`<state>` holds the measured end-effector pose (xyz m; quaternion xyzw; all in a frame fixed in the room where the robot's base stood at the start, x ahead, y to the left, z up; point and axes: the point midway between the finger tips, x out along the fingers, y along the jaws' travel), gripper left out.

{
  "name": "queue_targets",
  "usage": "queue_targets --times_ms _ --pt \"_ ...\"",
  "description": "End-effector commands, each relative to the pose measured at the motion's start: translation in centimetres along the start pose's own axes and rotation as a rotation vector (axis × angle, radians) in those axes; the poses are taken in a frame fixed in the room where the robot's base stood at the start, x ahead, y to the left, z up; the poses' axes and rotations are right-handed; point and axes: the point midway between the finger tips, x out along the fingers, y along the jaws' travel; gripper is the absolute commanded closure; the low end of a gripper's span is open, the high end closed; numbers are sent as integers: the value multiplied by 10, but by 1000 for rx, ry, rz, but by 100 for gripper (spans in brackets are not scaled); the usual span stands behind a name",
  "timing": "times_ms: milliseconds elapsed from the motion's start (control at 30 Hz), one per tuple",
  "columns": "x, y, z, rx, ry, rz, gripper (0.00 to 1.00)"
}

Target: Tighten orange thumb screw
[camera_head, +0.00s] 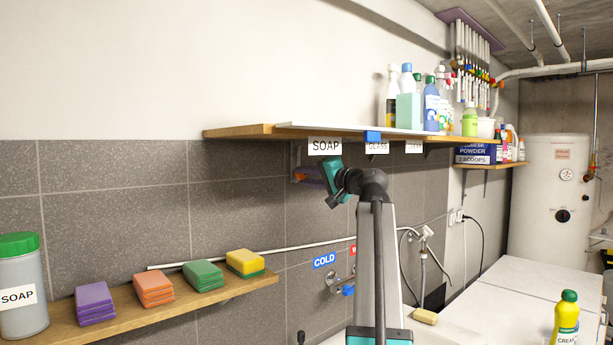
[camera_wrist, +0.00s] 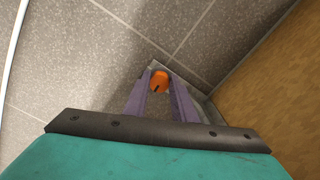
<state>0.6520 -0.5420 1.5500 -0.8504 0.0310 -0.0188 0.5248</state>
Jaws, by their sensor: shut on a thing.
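The orange thumb screw (camera_wrist: 159,80) shows in the wrist view between the tips of my two purple-grey fingers. It is a round knob with a dark slot or mark on its lower part. My gripper (camera_wrist: 160,84) is shut on it, one finger on each side. The screw sits by a grey metal bracket (camera_wrist: 203,103) against the tiled wall, under the wooden shelf (camera_wrist: 266,78). In the head view my gripper (camera_head: 297,176) reaches under the shelf (camera_head: 240,132) near the SOAP label (camera_head: 325,147), and a little orange shows at its tips. How deep the screw sits is hidden.
Bottles (camera_head: 431,105) stand on the upper shelf. A lower shelf (camera_head: 190,307) at left carries a soap jar (camera_head: 20,275) and coloured sponges (camera_head: 153,288). A white pipe (camera_head: 215,260) and the COLD tap (camera_head: 346,291) are on the wall below.

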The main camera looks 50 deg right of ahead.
Motion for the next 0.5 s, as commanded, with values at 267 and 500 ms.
queue_targets --times_ms 267,500 --pt "0 -1 -1 58 2 -1 99" --pt "0 -1 -1 60 2 -1 99"
